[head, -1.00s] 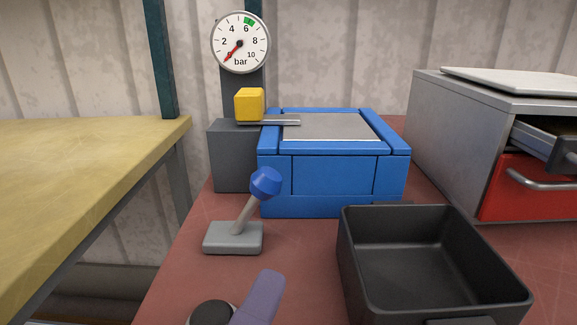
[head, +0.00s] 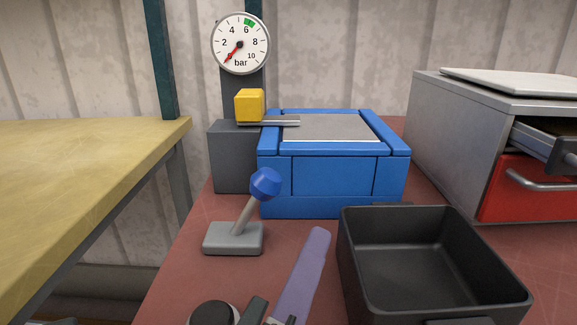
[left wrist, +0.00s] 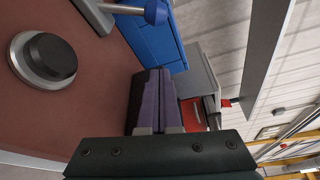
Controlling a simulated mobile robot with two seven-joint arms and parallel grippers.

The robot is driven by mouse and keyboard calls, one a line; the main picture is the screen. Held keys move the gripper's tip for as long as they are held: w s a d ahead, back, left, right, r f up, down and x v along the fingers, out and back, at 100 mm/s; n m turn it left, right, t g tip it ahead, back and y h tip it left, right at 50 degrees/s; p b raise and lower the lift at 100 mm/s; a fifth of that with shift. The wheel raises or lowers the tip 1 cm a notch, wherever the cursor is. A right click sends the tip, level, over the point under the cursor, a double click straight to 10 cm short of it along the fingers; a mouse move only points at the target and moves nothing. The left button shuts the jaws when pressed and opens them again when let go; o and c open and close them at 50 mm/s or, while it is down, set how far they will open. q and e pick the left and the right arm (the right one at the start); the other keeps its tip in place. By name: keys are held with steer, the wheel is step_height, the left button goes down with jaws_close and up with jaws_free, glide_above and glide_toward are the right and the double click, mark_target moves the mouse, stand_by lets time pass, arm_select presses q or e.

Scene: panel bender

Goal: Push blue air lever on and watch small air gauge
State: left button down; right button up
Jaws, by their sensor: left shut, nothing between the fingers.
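The air lever, with its blue knob (head: 265,182), stands on a small grey base (head: 233,238) and tilts to the right. Its knob also shows at the top of the left wrist view (left wrist: 155,12). The small round air gauge (head: 240,43) is on a dark post; its red needle points near 0, and a green mark sits near 6 bar. My left gripper (head: 319,236), with purple fingers, is shut and empty. It is in front and to the right of the lever, apart from it. The shut fingers also show in the left wrist view (left wrist: 158,100).
A black open bin (head: 430,255) is close to the right of my gripper. A blue machine (head: 335,175) with a yellow block (head: 249,104) beside it stands behind the lever. A round black knob (head: 212,314) is at the bottom. A grey cabinet (head: 450,130) stands at right.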

mark_target(252, 205)
arm_select(q)
steer(key=x, duration=0.3)
steer(key=shift+w+r, duration=0.2)
steer(key=shift+w, duration=0.1)
steer(key=shift+w+a+r+p, duration=0.1)
steer(key=shift+w+a+p, duration=0.15)
steer(key=shift+a+p, duration=0.25)
steer(key=shift+w+a+r+p, duration=0.15)
steer(key=shift+w+a+p, duration=0.15)
steer(key=shift+a, duration=0.35)
steer(key=shift+w+a, duration=0.3)
steer(key=shift+a, duration=0.1)
